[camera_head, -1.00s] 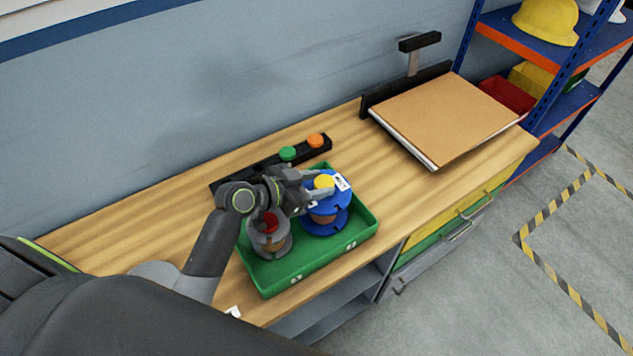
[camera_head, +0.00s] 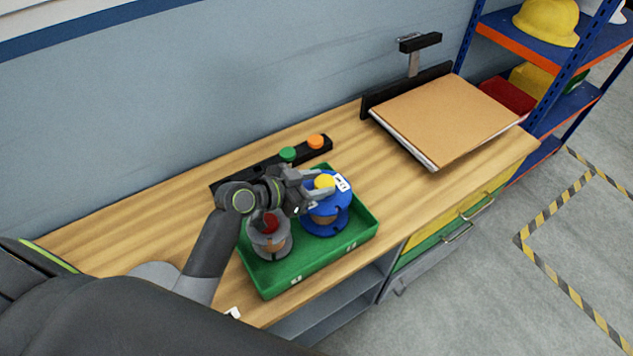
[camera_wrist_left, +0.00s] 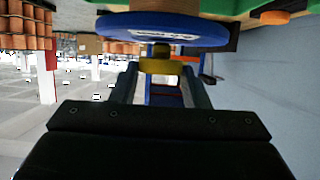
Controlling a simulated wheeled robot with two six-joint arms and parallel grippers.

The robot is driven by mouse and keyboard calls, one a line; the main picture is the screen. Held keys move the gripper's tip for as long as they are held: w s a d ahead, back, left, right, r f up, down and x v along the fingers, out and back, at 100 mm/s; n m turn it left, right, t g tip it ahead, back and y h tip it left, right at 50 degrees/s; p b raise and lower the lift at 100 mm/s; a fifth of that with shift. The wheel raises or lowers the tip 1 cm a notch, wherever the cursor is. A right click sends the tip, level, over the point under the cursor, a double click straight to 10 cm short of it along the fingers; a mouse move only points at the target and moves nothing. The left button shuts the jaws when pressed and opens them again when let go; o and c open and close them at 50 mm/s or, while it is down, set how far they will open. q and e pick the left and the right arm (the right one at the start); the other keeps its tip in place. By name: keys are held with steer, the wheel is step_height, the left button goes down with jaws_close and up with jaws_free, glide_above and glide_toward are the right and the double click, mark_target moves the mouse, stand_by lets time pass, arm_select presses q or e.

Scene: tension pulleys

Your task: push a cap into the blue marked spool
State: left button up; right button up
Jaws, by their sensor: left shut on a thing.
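A blue spool (camera_head: 326,218) with a white label on its top flange stands in a green tray (camera_head: 318,269). My left gripper (camera_head: 322,186) is over the spool and shut on a yellow cap (camera_head: 325,181). The left wrist view shows the yellow cap (camera_wrist_left: 160,66) between the fingers, close to the edge of the blue flange (camera_wrist_left: 165,30). Whether the cap is in the spool's hole cannot be told. A grey spool (camera_head: 270,241) with a red cap (camera_head: 269,223) stands in the tray's left part, partly under my wrist. My right gripper is not in view.
A black rack (camera_head: 235,179) behind the tray holds a green cap (camera_head: 287,154) and an orange cap (camera_head: 316,141). A brown board (camera_head: 445,115) lies at the right of the wooden bench (camera_head: 130,225). The bench is clear between tray and board.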

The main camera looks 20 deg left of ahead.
mark_target(316, 186)
arm_select(q)
steer(key=shift+f, duration=0.25)
steer(key=shift+r, duration=0.45)
stand_by(0.7)
steer(key=shift+r+p, duration=1.55)
steer(key=shift+r, duration=0.15)
